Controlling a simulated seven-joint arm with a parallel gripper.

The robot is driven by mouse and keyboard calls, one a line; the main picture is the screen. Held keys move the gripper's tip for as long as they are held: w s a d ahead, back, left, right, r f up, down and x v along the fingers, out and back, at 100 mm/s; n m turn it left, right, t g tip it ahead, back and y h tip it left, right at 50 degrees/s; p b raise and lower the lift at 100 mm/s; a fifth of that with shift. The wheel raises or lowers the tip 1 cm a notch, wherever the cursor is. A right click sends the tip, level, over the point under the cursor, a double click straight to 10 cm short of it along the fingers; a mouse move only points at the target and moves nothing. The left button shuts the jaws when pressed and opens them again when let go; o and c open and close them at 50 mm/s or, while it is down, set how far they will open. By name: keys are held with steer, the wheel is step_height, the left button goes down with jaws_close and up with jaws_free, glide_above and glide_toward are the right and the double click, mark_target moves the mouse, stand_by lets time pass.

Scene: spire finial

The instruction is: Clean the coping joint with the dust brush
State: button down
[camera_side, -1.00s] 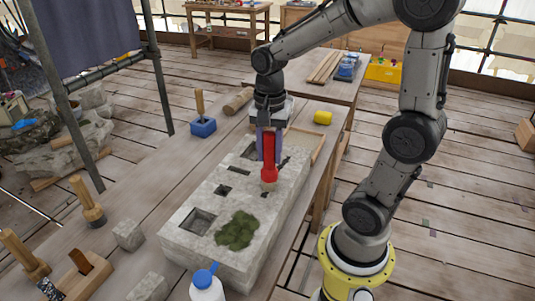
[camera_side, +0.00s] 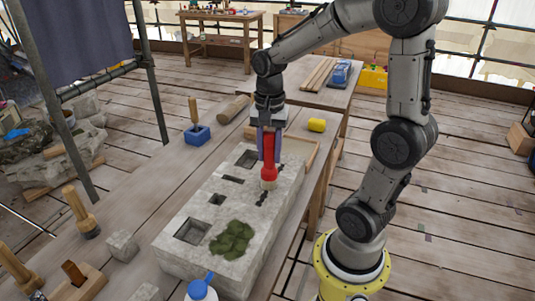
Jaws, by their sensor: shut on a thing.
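My gripper (camera_side: 268,131) points down and is shut on the red dust brush (camera_side: 268,150). The brush is upright, and its pale bristle end (camera_side: 268,184) is at the top of the long grey coping stone (camera_side: 200,212), near its right side. The dark, jagged coping joint (camera_side: 262,198) shows in front of the bristles, with another dark part behind the brush. The brush hides the stretch between. The bristles look to be on or just above the stone; I cannot tell which.
The stone has several square and slot recesses (camera_side: 192,230) and a green moss patch (camera_side: 232,240). A blue holder (camera_side: 196,135), a yellow cylinder (camera_side: 317,125) and a wooden roller (camera_side: 234,107) lie behind. A white bottle with a blue cap (camera_side: 201,289) and wooden-handled tools (camera_side: 80,212) stand nearer.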

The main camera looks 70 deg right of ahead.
steer(key=shift+d, duration=0.55)
steer(key=shift+d, duration=0.1)
steer(key=shift+d+f, duration=0.15)
steer(key=shift+d, duration=1.25)
steer(key=shift+d, duration=0.1)
steer(key=d, duration=0.5)
steer(key=shift+d+r, duration=0.25)
steer(key=shift+d, duration=0.15)
steer(key=shift+r, duration=0.1)
